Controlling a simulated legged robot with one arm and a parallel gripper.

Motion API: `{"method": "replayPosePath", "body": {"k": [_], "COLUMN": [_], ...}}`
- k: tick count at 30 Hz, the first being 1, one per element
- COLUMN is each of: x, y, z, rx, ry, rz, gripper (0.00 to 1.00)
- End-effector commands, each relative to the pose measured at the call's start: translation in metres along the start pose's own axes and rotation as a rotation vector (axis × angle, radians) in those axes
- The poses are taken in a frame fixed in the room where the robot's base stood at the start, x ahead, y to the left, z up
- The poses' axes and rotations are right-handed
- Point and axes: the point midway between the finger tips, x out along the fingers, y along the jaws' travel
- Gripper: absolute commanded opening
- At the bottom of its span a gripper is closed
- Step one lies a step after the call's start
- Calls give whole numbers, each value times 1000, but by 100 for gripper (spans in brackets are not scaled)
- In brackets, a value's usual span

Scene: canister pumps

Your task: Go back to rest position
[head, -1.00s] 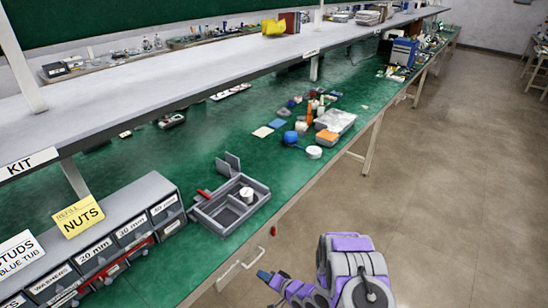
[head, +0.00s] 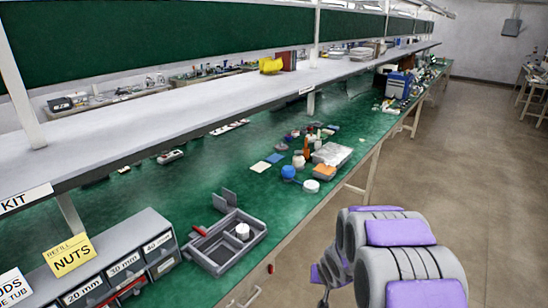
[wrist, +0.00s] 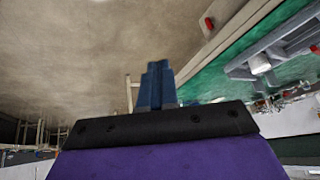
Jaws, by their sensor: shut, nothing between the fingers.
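My gripper (wrist: 157,85) shows in the wrist view as two blue fingers shut together with nothing between them. It is over the floor, beside the bench edge and apart from the bench. In the head view my grey and purple arm is folded at the lower right, off the bench front; the gripper's fingers are hidden there. A grey compartment tray (head: 228,243) sits on the green bench top with a white cylinder (head: 242,231) in it. The tray also shows in the wrist view (wrist: 285,42).
A grey drawer cabinet (head: 120,255) with a yellow NUTS label (head: 69,256) stands at the lower left. A white shelf (head: 200,105) runs above the green bench (head: 240,180). Several small parts and a blue ball (head: 288,172) lie farther along. The floor (head: 450,160) at right is clear.

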Motion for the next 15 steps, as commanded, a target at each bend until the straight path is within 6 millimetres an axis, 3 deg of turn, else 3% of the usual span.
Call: {"method": "replayPosePath", "body": {"k": [1, 8, 15], "x": [-19, -98, -181], "y": [4, 24, 37], "z": [-1, 25, 71], "rx": [-6, -26, -35], "ry": [-11, -127, -270], "rz": [27, 137, 189], "gripper": [0, 0, 0]}}
